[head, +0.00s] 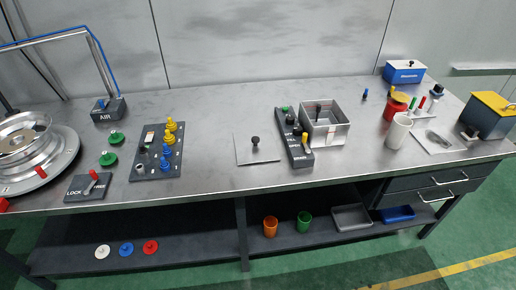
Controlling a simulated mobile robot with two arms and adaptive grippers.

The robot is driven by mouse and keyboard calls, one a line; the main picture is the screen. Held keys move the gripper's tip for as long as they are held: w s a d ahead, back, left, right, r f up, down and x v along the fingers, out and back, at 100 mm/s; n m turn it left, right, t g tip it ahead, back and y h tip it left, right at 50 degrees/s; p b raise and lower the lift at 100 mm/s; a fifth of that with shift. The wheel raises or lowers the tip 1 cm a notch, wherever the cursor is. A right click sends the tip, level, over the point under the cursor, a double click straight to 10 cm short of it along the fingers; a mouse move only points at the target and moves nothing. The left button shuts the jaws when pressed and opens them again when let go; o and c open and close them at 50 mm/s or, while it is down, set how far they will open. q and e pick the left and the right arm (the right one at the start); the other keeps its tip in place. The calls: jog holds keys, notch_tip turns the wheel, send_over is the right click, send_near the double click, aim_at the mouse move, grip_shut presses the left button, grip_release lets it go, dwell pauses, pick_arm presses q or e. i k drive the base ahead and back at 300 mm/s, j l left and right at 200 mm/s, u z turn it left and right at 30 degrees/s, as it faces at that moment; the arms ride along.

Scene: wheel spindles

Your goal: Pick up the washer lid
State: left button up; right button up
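What looks like the washer lid (259,155) is a flat, square grey metal plate with a black knob standing up from its middle. It lies on the bench top near the centre of the head view. To its right, past a black control strip, stands an open-topped metal box (336,137), which looks like the washer. A dark-knobbed item shows inside the box. The lid is apart from the box. Neither of my grippers shows in the head view.
A black control strip (296,148) with colored knobs stands between lid and box. A dark board (143,172) with yellow and blue parts is to the left. A white mug (396,135) stands at right. Bare bench top (215,140) surrounds the lid's left side.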

aim_at(253, 147)
jog(key=i+l, duration=0.15)
jog(key=l, duration=0.25)
jog(key=i+l+u, duration=0.15)
jog(key=l, duration=0.25)
jog(key=i+l, duration=0.15)
jog(key=l, duration=0.25)
jog(key=i+l+u, duration=0.1)
jog(key=l, duration=0.3)
